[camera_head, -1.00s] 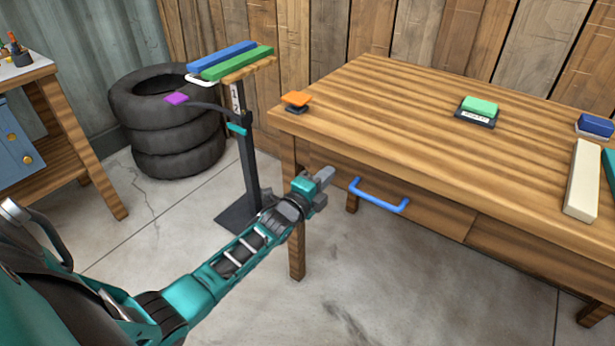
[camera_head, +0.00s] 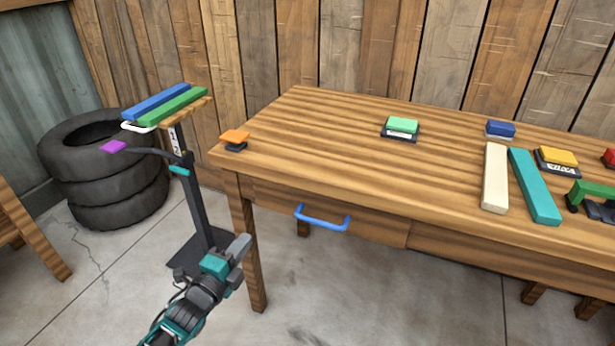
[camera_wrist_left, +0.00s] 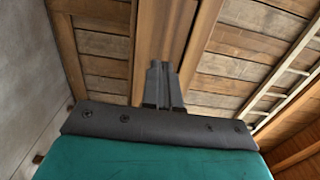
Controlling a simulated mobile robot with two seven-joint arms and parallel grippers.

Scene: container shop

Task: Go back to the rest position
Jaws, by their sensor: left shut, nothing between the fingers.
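My left gripper (camera_head: 240,246) is in front of the table's left end, low beside the front left leg in the head view. It is shut with nothing held, and apart from the drawer handle. In the left wrist view its fingers (camera_wrist_left: 164,85) are together and point toward the planked wall and ceiling. My right gripper is not in view.
The wooden table (camera_head: 330,120) has a blue drawer handle (camera_head: 322,218). On it are an orange block (camera_head: 235,136), a green block (camera_head: 402,125), a cream bar (camera_head: 495,178) and a teal bar (camera_head: 534,186). A stand (camera_head: 200,215) and stacked tires (camera_head: 105,185) are at left.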

